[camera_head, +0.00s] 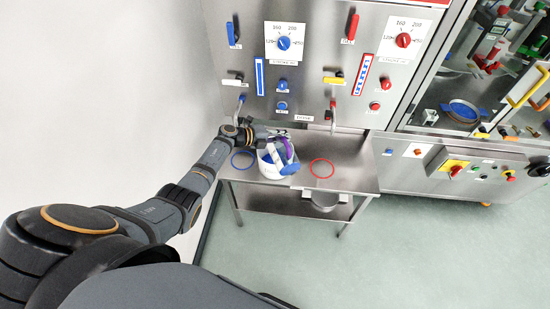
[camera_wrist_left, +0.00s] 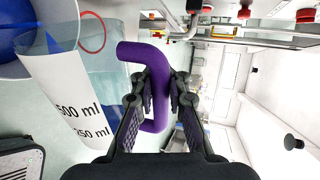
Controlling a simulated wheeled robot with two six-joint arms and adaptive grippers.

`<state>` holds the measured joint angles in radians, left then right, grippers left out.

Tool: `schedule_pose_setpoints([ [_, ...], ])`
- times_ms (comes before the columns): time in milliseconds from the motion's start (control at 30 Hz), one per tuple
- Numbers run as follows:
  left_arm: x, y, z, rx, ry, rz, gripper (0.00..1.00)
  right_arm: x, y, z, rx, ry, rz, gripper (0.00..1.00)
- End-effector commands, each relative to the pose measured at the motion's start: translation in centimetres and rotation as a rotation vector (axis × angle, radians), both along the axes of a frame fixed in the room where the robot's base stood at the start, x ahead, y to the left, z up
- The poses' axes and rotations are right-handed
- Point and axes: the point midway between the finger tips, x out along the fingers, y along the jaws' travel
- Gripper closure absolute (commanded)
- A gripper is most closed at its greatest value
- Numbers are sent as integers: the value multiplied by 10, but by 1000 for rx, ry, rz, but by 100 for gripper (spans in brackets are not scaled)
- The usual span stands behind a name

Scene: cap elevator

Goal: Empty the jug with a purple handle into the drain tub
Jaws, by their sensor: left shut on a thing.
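The jug's purple handle (camera_head: 288,148) shows at the table's left part; in the wrist view the handle (camera_wrist_left: 157,85) lies between the fingers of my left gripper (camera_wrist_left: 158,92), shut on it. The clear jug (camera_wrist_left: 100,88) has a white scale strip marked 500 ml and 250 ml. It looks tilted, at the white drain tub (camera_head: 267,172). Blue (camera_head: 290,169) shows at its lower right in the head view; I cannot tell whether it is liquid in the jug or falling from it. My left gripper (camera_head: 280,139) partly hides the jug. My right gripper is not in view.
The steel table (camera_head: 350,178) carries a blue ring (camera_head: 243,160) and a red ring (camera_head: 322,168). A round container (camera_head: 325,200) is on the lower shelf. A panel with knobs and levers (camera_head: 310,60) rises behind.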

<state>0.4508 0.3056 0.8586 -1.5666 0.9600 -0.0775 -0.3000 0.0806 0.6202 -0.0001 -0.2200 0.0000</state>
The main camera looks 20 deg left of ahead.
Motion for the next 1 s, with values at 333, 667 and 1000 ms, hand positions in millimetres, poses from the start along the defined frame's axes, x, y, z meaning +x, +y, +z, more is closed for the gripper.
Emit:
schedule_pose_setpoints([
  [333,0,0,0,-3,1,1,100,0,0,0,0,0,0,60],
  [667,8,4,3,-45,43,32,100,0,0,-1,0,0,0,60],
  [1000,9,5,4,-51,49,36,100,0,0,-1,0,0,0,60],
])
